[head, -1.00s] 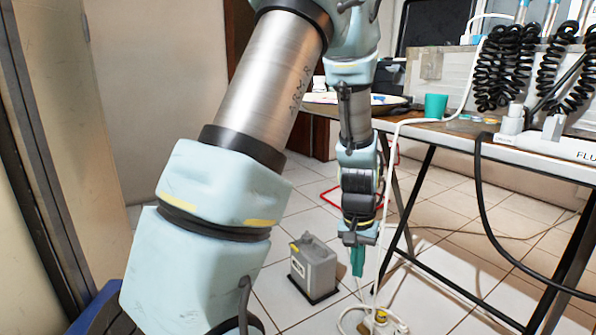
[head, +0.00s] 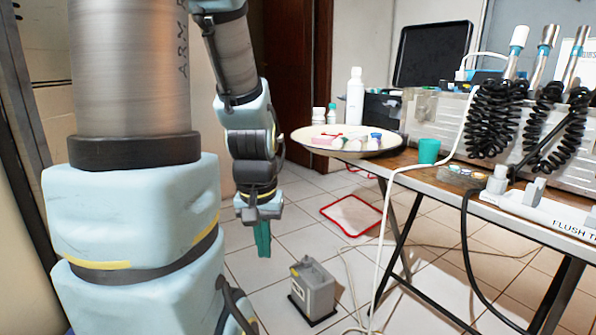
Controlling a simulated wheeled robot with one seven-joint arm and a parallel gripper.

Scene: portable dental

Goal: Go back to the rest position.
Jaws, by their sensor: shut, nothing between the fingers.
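My gripper (head: 263,240) hangs at the end of my arm, left of centre in the head view, with its teal fingers pointing down. The fingers are shut with nothing between them. It is in the air over the tiled floor, left of the table and apart from it. A grey box (head: 312,288) stands on the floor below and to the right of it.
The table (head: 449,191) on the right carries a round tray (head: 389,150) with small items, a teal cup (head: 428,151), a white bottle (head: 354,96) and a dental unit (head: 530,142) with coiled black hoses. A white cable (head: 384,235) hangs down. A red frame (head: 351,216) lies on the floor.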

